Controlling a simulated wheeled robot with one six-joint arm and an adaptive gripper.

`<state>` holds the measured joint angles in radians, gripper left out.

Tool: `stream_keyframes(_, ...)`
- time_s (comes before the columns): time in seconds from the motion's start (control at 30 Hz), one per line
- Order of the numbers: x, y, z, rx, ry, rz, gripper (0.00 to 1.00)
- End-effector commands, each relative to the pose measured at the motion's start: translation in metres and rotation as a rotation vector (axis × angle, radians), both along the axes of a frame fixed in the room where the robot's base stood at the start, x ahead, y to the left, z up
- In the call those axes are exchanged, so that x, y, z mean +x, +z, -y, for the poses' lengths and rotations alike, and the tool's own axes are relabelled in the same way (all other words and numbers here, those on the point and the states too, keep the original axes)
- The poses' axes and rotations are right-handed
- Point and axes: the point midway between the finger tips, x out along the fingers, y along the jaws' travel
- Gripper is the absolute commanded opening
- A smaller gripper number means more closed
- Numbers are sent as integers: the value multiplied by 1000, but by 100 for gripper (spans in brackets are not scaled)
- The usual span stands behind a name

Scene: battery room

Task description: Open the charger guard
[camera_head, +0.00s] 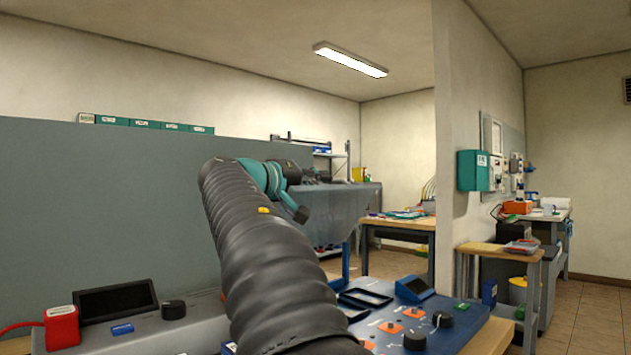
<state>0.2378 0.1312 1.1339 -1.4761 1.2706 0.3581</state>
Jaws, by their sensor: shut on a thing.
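A grey slanted panel (345,207), which looks like the charger guard, stands beyond my arm in the middle of the view. My arm rises from the bottom centre, and its teal wrist hides part of what lies behind. My gripper (312,178) is small and dark at the panel's upper left edge. It is shut on that edge. The fingertips are too small and partly hidden to show the exact contact.
A bench in front holds a blue control panel with knobs (415,325), a dark screen (116,300) and a red block (62,327). A tall grey partition (100,200) stands at left. A wooden table (400,228) stands behind. Open floor (590,320) shows at right.

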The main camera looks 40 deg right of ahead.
Motion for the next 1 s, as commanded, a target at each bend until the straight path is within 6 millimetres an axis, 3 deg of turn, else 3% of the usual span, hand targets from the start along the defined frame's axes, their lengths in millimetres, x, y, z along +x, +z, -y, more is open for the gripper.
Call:
stream_keyframes(0.27,0,0,0,-1,1,0,0)
stream_keyframes(0.3,0,0,0,-1,1,0,22)
stream_keyframes(0.37,0,0,0,-1,1,0,37)
stream_keyframes(0.77,0,0,-5,0,2,1,37)
stream_keyframes(1.0,-2,0,-42,-1,6,1,37)
